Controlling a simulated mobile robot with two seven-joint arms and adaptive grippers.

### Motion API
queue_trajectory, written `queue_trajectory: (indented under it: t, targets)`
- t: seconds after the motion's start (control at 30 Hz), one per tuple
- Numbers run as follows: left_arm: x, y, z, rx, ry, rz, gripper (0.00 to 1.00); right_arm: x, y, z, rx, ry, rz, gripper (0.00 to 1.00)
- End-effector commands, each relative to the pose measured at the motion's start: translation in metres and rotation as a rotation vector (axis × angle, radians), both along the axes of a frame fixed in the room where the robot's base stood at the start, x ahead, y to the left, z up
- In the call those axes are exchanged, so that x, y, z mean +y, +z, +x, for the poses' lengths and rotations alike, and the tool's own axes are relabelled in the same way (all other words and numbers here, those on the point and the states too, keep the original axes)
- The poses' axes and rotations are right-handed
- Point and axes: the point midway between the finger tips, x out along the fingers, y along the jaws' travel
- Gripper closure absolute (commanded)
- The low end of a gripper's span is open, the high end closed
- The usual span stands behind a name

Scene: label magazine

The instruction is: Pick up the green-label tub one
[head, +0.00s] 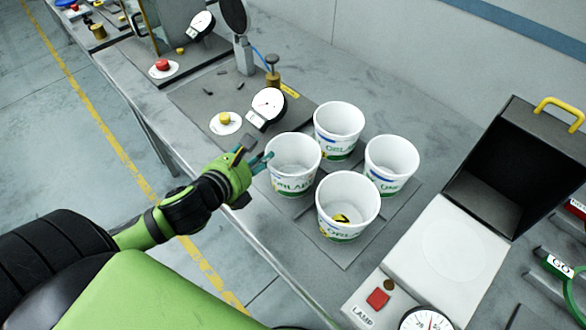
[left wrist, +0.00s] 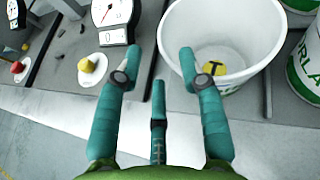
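Several white tubs with green lettering and green lower bands stand upright: a left tub (head: 291,174), a back tub (head: 338,129), a right tub (head: 391,164) and a front tub (head: 346,214). A yellow and black piece shows inside the front tub. My left gripper (head: 258,160) is at the near left side of the left tub. In the left wrist view its teal fingers (left wrist: 158,54) are spread with nothing between them. A tub (left wrist: 238,38) with a yellow disc inside is just ahead, overlapped by the right finger; contact is unclear. My right gripper is out of view.
The tubs stand on a grey mat (head: 344,256). A dial gauge (head: 266,106) and a yellow button (head: 225,118) are behind the left gripper. A black open case (head: 512,165) and a white panel (head: 446,255) lie to the right. The bench's front edge runs beneath the gripper.

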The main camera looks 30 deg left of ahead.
Motion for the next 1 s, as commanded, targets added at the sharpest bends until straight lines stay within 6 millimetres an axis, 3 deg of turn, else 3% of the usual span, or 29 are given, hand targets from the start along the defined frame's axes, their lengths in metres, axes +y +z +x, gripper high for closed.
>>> queue_trajectory:
  t: [0.33, 0.67, 0.77, 1.0]
  targets:
    - [-0.001, -0.019, 0.039, -0.001, 0.0, -0.001, 0.6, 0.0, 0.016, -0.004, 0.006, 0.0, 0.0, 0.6]
    - [-0.002, -0.023, 0.044, 0.0, -0.002, -0.001, 0.6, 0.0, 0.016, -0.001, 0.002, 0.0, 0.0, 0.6]
    - [-0.002, -0.023, 0.044, 0.0, -0.001, 0.0, 1.0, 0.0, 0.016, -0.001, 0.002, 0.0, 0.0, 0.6]
    - [-0.002, -0.023, 0.044, 0.0, -0.001, 0.0, 1.0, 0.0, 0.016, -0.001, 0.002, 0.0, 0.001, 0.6]
